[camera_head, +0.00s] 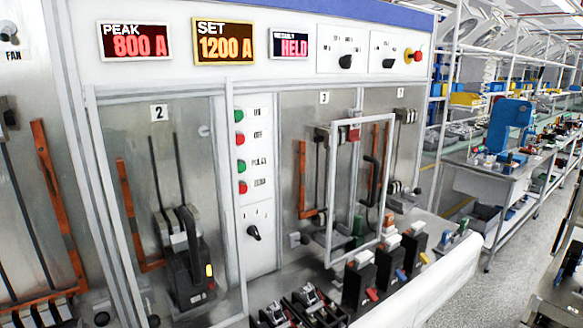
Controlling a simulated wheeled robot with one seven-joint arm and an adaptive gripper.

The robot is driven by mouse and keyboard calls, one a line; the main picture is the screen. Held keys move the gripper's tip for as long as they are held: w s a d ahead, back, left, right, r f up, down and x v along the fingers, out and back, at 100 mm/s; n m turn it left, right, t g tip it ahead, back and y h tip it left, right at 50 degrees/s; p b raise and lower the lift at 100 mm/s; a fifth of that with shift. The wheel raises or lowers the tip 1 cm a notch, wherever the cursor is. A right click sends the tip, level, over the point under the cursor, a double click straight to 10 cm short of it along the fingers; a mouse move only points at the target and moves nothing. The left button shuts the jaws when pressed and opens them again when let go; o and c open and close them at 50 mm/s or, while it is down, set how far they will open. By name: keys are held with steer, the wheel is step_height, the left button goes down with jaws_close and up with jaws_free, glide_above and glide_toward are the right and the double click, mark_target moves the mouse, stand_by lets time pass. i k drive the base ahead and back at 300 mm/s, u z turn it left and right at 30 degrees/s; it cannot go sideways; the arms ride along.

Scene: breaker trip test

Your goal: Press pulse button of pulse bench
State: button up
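The pulse bench is a grey-white cabinet front (280,62) that fills the left and middle of the head view. A narrow white panel on it carries a column of small round buttons. The pulse button (241,166) is the third from the top, beside a small label that seems to read PULSE. A green button (239,115) and a red button (240,138) sit above it, and another red button (243,187) sits below. Nothing covers the pulse button. My gripper is not in view.
Displays read PEAK 800 A (134,42), SET 1200 A (224,43) and HELD (291,45). A black rotary knob (254,232) is below the buttons. A white-framed guard (331,190) stands out right of them. Several breakers (358,280) stand on the front ledge. Grey floor is open at right.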

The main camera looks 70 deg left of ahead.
mark_target(242, 166)
steer(key=z, duration=0.05)
steer(key=i, duration=0.65)
steer(key=u, duration=3.05)
